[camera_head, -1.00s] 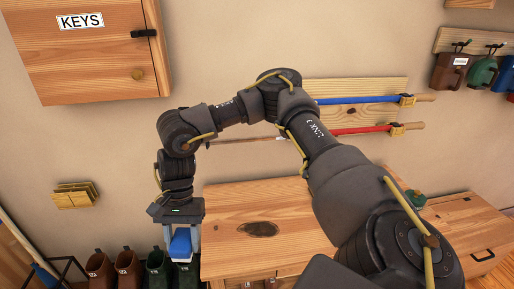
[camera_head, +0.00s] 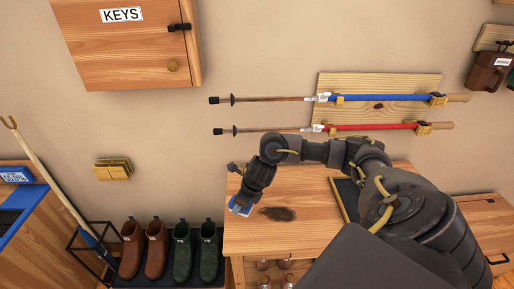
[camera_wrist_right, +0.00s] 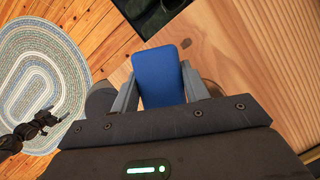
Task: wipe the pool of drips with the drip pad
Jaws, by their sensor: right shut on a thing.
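The pool of drips (camera_head: 277,214) is a dark brown oval patch on the wooden bench top (camera_head: 310,232), near its left end. My right gripper (camera_head: 240,203) is shut on the blue drip pad (camera_head: 241,208), at the bench's left edge, just left of the pool. The pad also shows between the fingers in the right wrist view (camera_wrist_right: 160,78). I cannot tell whether the pad touches the wood. A dark jointed part at the left of the wrist view looks like my left gripper (camera_wrist_right: 45,118), over the rug; its jaws are unclear.
Brown boots (camera_head: 143,249) and green boots (camera_head: 195,251) stand in a black rack left of the bench. A dark framed tray or board (camera_head: 347,198) is on the bench, partly behind my arm. Two poles (camera_head: 385,98) hang on the wall above. An oval rug (camera_wrist_right: 40,80) lies on the floor.

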